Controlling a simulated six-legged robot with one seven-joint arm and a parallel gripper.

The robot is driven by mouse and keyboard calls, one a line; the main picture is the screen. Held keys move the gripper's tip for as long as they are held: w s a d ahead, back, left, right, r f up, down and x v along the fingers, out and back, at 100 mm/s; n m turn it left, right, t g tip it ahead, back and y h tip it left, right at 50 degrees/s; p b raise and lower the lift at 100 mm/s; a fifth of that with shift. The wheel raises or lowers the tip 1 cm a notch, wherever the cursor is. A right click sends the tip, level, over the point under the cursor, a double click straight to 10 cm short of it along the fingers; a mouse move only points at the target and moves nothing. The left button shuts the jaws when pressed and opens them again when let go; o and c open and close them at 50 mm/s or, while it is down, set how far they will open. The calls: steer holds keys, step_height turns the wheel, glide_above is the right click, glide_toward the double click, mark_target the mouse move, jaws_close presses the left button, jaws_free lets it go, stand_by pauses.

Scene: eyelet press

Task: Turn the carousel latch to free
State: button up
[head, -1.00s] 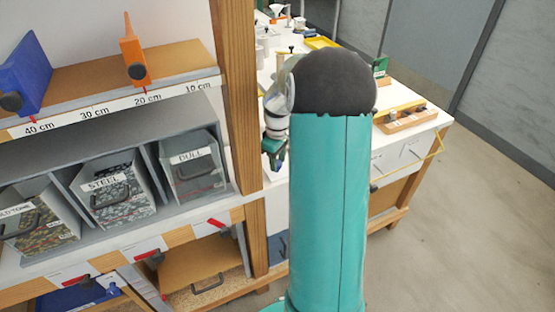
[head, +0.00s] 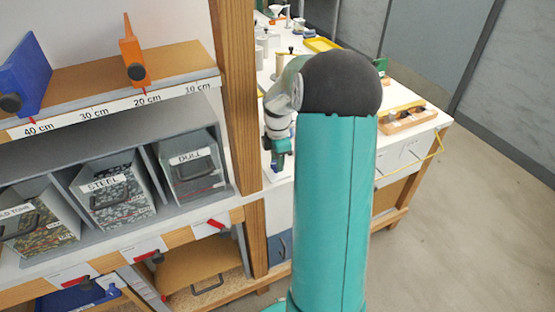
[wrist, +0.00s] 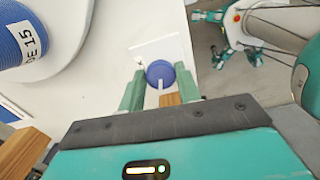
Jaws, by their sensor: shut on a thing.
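The carousel latch shows in the wrist view as a round blue knob (wrist: 157,70) with a white pointer bar, on a pale square plate on the white top. The bar points down the picture, toward my gripper's palm. My gripper (wrist: 160,75) has its two green fingers on either side of the knob and is shut on it. In the head view my gripper (head: 278,160) is low over the white bench beside the wooden post; the latch is too small or hidden to make out there.
In the wrist view a blue spool with a number label (wrist: 22,38) stands on a white round part at upper left. In the head view a wooden post (head: 238,130) and shelf with grey bins (head: 112,195) stand left of my arm.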

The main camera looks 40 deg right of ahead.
steer(key=shift+w+n, duration=0.15)
steer(key=shift+n, duration=1.85)
steer(key=o, duration=1)
steer(key=shift+c, duration=0.2)
step_height(320, 180, up, 14)
steer(key=shift+f, duration=0.1)
